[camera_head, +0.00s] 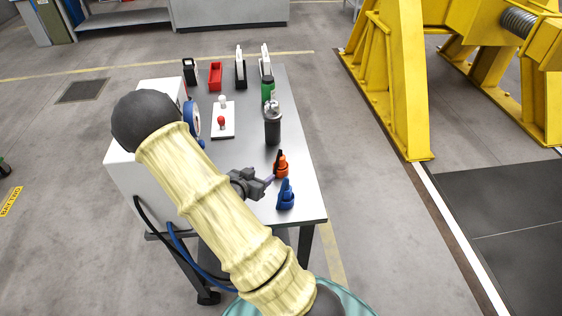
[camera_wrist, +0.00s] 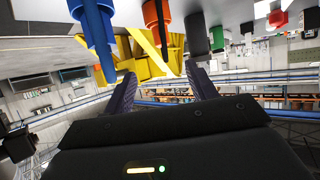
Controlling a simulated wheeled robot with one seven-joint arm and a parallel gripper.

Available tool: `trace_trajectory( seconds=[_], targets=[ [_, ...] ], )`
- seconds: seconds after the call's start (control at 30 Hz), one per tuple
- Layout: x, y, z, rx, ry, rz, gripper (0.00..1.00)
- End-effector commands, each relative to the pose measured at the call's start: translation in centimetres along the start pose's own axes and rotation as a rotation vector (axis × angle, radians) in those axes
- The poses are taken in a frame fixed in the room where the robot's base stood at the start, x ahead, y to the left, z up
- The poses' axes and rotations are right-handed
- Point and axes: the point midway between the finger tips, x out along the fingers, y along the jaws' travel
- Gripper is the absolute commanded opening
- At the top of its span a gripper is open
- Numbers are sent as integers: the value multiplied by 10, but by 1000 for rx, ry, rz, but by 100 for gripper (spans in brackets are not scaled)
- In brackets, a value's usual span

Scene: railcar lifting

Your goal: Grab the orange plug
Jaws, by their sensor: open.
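The orange plug (camera_head: 281,165) stands upright near the right edge of the grey table, just behind a blue plug (camera_head: 286,197). My gripper (camera_head: 269,180) is open and empty, just left of the orange plug and close to it. In the wrist view the scene appears upside down. There the orange plug (camera_wrist: 152,13) hangs from the top edge, sideways between the two spread fingers of my gripper (camera_wrist: 162,84) but above their tips. The blue plug (camera_wrist: 95,28) shows to its left. I cannot tell whether a finger touches the orange plug.
A dark canister (camera_head: 272,127) and a green bottle (camera_head: 267,88) stand farther back. A white plate with a red knob (camera_head: 221,121) lies mid-table, and a red bin (camera_head: 215,77) is at the back. A white box (camera_head: 135,160) stands at left. The table's front right corner is bare.

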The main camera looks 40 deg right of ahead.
Motion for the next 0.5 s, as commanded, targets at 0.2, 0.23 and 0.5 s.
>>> trace_trajectory(
  seconds=[0.2,0.23,0.5],
  targets=[
    [1,0,0,0,-3,-1,57],
    [2,0,0,0,-3,0,57],
    [39,1,-1,0,-5,3,57]
  ],
)
